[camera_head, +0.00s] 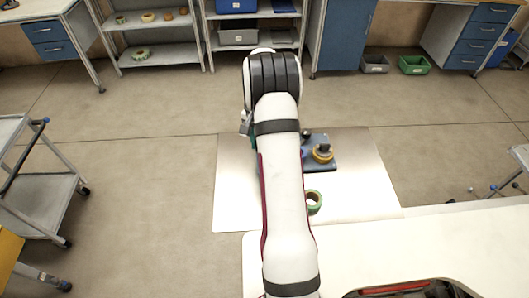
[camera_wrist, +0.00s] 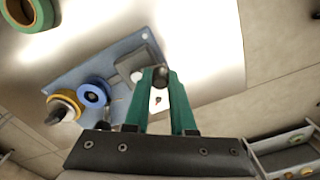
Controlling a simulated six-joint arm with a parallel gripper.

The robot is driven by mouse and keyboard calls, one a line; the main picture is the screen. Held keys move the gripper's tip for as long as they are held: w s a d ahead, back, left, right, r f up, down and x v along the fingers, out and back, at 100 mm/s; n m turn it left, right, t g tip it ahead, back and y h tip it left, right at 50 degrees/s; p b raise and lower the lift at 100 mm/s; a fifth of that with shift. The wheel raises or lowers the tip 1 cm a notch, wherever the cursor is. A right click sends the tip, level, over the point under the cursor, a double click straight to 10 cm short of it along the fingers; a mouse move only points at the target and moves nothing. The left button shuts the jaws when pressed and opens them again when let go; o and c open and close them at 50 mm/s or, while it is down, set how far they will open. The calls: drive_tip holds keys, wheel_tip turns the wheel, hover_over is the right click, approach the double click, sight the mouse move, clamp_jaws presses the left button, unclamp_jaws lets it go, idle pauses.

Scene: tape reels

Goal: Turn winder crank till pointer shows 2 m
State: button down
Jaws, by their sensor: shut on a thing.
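My gripper (camera_wrist: 160,76) has green fingers, shut on a small dark knob (camera_wrist: 158,70), apparently the crank's handle, in the wrist view. The winder's blue-grey base (camera_wrist: 85,65) lies beneath, with a grey block beside the fingers. A yellow reel (camera_wrist: 62,103) and a blue reel (camera_wrist: 92,95) sit at its lower left. A white patch (camera_wrist: 158,100) with a small dark mark shows between the fingers; I cannot read a pointer or scale. In the head view, my arm hides the gripper and part of the winder (camera_head: 322,166); its yellow reel (camera_head: 323,155) shows at right.
A green tape roll (camera_head: 314,201) lies on the pale mat (camera_head: 355,190), near my arm; it also shows in the wrist view (camera_wrist: 30,14). The mat's right side is clear. A trolley (camera_head: 40,190) stands left, and shelves (camera_head: 150,60) stand at the back.

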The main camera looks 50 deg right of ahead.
drive_tip(key=shift+w+d, duration=0.2)
drive_tip(key=shift+d, duration=0.95)
drive_tip(key=shift+s+d, duration=0.2)
drive_tip(key=shift+d, duration=0.45)
